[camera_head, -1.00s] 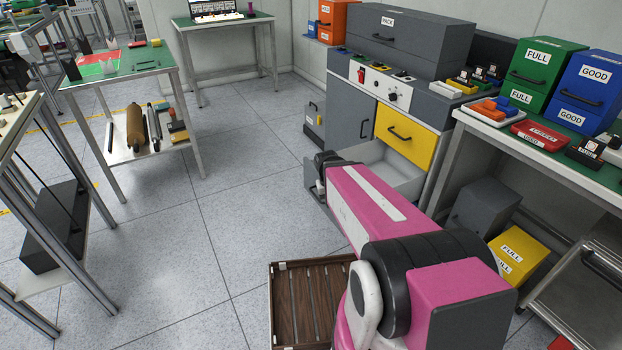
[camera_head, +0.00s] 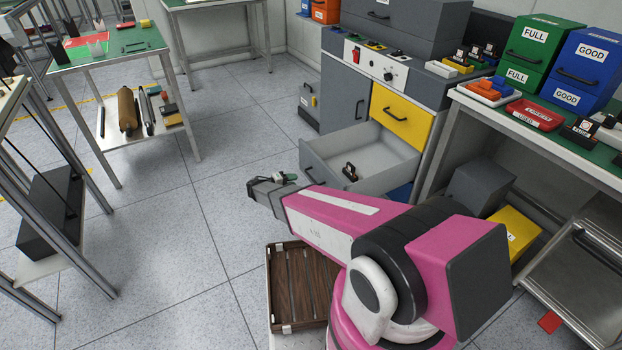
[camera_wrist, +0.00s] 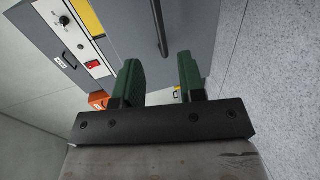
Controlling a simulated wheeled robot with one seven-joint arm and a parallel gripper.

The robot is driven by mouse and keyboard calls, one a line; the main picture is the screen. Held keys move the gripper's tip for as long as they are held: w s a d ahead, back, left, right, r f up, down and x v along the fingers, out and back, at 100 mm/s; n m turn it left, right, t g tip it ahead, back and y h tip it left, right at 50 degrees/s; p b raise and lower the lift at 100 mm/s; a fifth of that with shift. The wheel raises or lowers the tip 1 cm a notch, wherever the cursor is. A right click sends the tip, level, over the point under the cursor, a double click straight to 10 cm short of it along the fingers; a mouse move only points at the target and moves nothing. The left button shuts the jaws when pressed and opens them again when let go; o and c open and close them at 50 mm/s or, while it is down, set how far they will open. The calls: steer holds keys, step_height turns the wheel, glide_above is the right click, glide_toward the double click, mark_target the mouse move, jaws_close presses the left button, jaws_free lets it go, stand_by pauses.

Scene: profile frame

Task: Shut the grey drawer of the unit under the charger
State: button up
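The grey drawer (camera_head: 380,152) stands pulled out below the yellow drawer of the grey unit (camera_head: 345,88). Its inside is light grey. My gripper (camera_head: 288,177) is just left of the drawer front, apart from the handle as far as I can see. In the wrist view my gripper (camera_wrist: 160,82) has its two green fingers apart with nothing between them. The drawer is not clearly visible there.
The unit's grey door (camera_head: 345,99) is shut beside the yellow drawer (camera_head: 401,115); its handle shows in the wrist view (camera_wrist: 158,25). A brown slatted crate (camera_head: 301,285) is below my arm. A green-topped bench (camera_head: 560,140) stands right.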

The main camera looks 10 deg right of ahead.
mark_target(311, 177)
steer(key=x, duration=1)
jaws_close()
